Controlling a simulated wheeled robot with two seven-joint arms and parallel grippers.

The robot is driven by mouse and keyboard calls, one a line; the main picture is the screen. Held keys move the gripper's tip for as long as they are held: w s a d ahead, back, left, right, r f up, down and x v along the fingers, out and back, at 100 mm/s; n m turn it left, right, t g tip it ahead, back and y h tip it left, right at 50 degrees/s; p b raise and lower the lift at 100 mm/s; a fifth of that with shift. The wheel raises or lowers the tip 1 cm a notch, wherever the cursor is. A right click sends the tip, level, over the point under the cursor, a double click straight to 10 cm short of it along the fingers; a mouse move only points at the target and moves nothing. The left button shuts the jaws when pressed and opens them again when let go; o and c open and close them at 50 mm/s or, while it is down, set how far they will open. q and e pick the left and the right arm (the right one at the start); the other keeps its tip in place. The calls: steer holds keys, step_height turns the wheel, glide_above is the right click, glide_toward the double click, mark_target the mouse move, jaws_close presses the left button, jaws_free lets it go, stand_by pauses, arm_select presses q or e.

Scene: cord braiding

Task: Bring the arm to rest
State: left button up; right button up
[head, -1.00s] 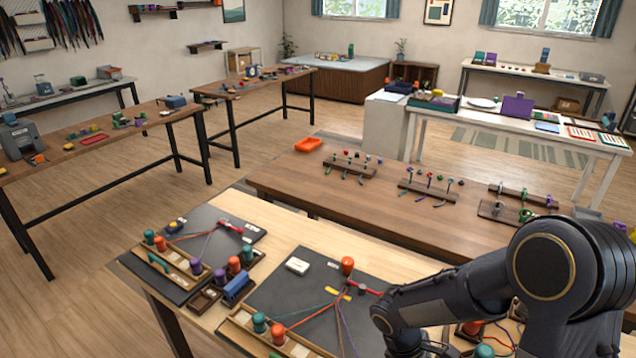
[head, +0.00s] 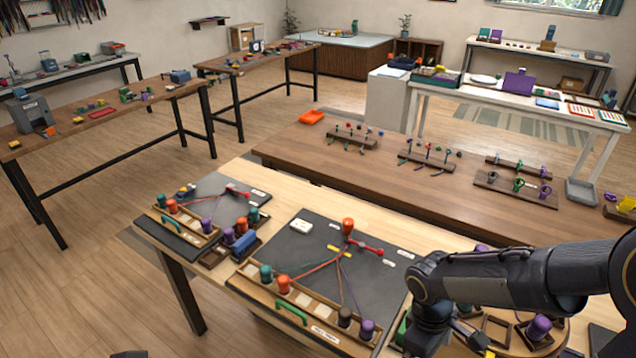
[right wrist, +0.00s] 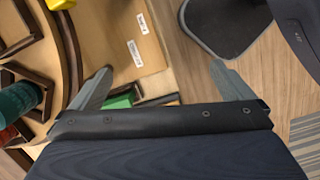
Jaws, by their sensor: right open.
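My right arm comes in from the right edge of the head view, bent over the right end of the near wooden table (head: 212,172). My right gripper shows in the right wrist view (right wrist: 162,68) with its two grey fingers spread wide and nothing between them. Below the fingers are a pale wooden surface with white labels, a green piece (right wrist: 120,100) and bare floor. In the head view the arm hides part of the table's right end. I cannot make out my left gripper in either view.
A dark braiding board (head: 300,248) with coloured cords and bobbins lies left of my right arm. A smaller board (head: 215,190) lies farther left. A teal bobbin (right wrist: 18,100) stands close by in the wrist view. A brown table (head: 400,200) stands behind.

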steer(key=s+r+m+t+y+b, duration=0.1)
steer(key=s+r+m+t+y, duration=0.4)
steer(key=s+r+m, duration=0.5)
steer(key=shift+a+r+t+y, duration=0.35)
steer(key=shift+r+t, duration=0.4)
steer(key=shift+t, duration=0.35)
steer(key=shift+s, duration=0.1)
